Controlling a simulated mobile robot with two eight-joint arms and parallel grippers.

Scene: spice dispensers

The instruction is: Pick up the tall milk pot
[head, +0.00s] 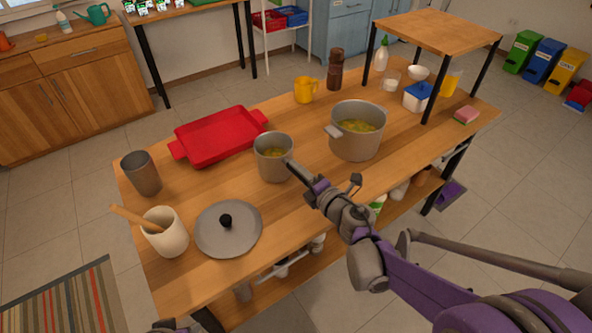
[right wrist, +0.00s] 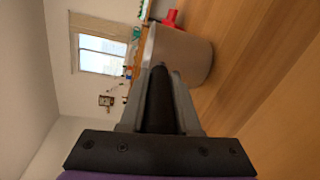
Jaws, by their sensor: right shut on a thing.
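The tall milk pot (head: 271,164) is a grey metal pot with yellowish contents, upright at the middle of the wooden table. Its dark handle points toward my right arm. My right gripper (head: 308,186) is shut on this handle. In the right wrist view the dark handle (right wrist: 160,100) lies between the fingers, with the grey pot wall (right wrist: 180,55) beyond it. The pot's base is at or very close to the table top; I cannot tell if there is a gap. My left gripper's fingers are not in view.
A wider pot (head: 357,144) stands to the right, a red tray (head: 215,136) behind left. A grey lid (head: 229,229), a utensil crock (head: 166,236) and a metal cup (head: 141,173) are at left. A yellow mug (head: 304,90) and brown grinder (head: 335,70) stand behind.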

